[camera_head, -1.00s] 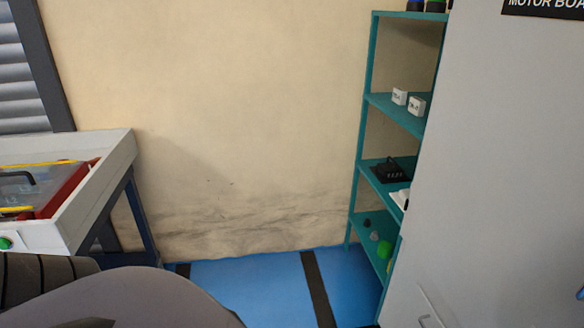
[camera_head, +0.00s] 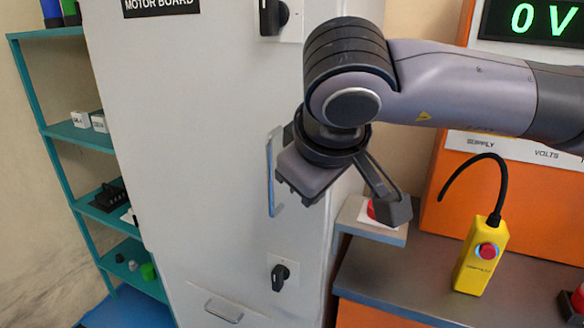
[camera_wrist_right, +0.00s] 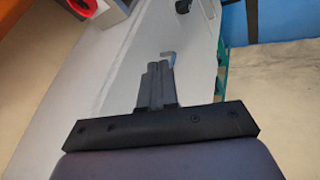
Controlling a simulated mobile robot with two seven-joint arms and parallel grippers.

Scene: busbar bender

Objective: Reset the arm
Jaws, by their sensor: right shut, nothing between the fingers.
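My right arm comes in from the right in the head view, bent at a dark ribbed joint. My left gripper is not in view.
A yellow pendant (camera_head: 481,262) with a red button and black cable stands on the grey bench (camera_head: 400,285) at right. An orange supply unit (camera_head: 420,205) is behind my arm. A teal shelf (camera_head: 85,137) stands at left. Black knobs (camera_head: 280,276) stick out of the cabinet.

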